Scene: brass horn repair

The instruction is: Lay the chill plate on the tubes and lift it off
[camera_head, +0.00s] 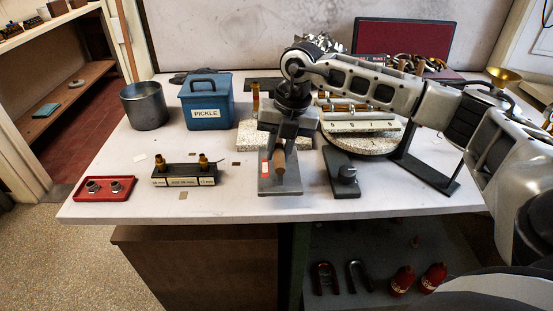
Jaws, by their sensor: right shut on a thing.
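My right gripper (281,143) points down over the middle of the table and is shut on the upper part of a wooden handle (279,165). A flat grey plate with a red-and-white label (292,182) lies under the handle. I take the handle to be the chill plate's, but cannot tell whether the grey plate is the chill plate or its rest. Brass tubes (340,106) lie on the round speckled turntable, behind a pale numbered bar (360,126). My right arm partly hides the turntable. My left gripper is not in view.
A blue PICKLE box (207,114) and a grey pot (145,106) stand at the back left. A labelled dark rack (184,181) and a red tray (104,189) are front left. The front-left table is partly clear.

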